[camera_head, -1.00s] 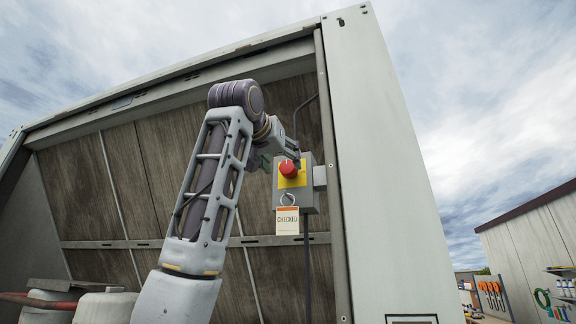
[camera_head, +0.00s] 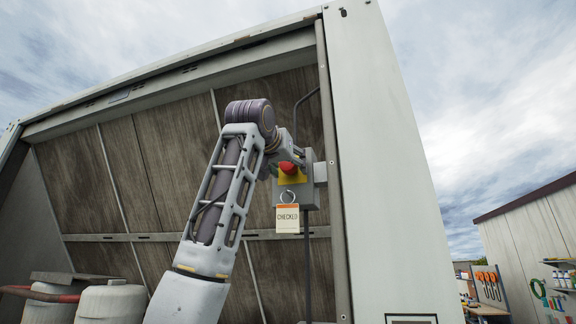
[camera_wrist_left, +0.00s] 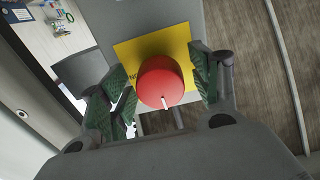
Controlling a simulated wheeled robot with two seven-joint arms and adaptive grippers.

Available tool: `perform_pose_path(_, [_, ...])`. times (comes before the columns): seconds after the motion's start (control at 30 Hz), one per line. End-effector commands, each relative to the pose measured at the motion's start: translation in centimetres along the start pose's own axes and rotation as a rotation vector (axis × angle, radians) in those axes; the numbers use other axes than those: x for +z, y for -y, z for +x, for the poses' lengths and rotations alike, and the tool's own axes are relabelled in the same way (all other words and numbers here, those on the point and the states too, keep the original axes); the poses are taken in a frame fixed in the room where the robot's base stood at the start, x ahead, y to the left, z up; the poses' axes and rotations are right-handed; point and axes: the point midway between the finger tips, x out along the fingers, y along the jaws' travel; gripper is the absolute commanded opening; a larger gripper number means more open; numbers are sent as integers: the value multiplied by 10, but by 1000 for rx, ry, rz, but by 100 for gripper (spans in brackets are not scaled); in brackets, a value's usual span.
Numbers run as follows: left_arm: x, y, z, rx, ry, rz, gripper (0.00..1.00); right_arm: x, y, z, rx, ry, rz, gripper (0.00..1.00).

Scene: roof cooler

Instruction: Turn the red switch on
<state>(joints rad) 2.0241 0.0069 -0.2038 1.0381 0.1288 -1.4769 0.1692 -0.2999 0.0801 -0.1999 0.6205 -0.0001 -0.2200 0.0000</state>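The red switch (camera_head: 288,168) is a round knob on a yellow plate, on a grey box (camera_head: 308,197) fixed inside the metal housing. In the head view my left gripper (camera_head: 294,159) is at the knob and covers its upper part. In the left wrist view the knob (camera_wrist_left: 161,80) sits between the two green-padded fingers of my left gripper (camera_wrist_left: 163,86), which are open on either side of it. Small gaps seem to show beside the knob; contact cannot be told. A white mark on the knob points toward the wrist. My right gripper is out of view.
A "CHECKED" tag (camera_head: 287,218) hangs from a ring below the switch. The pale housing post (camera_head: 380,170) stands close on the right. Tanks (camera_head: 110,303) and a red pipe are at lower left. A wall with tools and shelves is far right.

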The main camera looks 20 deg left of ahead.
Motion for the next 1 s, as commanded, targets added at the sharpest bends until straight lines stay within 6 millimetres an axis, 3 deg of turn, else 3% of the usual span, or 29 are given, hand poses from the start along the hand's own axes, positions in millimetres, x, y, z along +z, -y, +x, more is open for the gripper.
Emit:
perform_pose_path(0.03, [0, 0, 0, 0, 0, 0, 54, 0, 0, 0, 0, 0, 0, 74])
perform_pose_path(0.33, [0, 0, 0, 0, 0, 0, 17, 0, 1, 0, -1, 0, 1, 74])
perform_pose_path(0.67, [0, 0, 0, 0, 0, 32, 17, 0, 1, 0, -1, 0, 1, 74])
perform_pose_path(1.0, [0, 0, 0, 0, 0, 195, 17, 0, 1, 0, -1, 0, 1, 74])
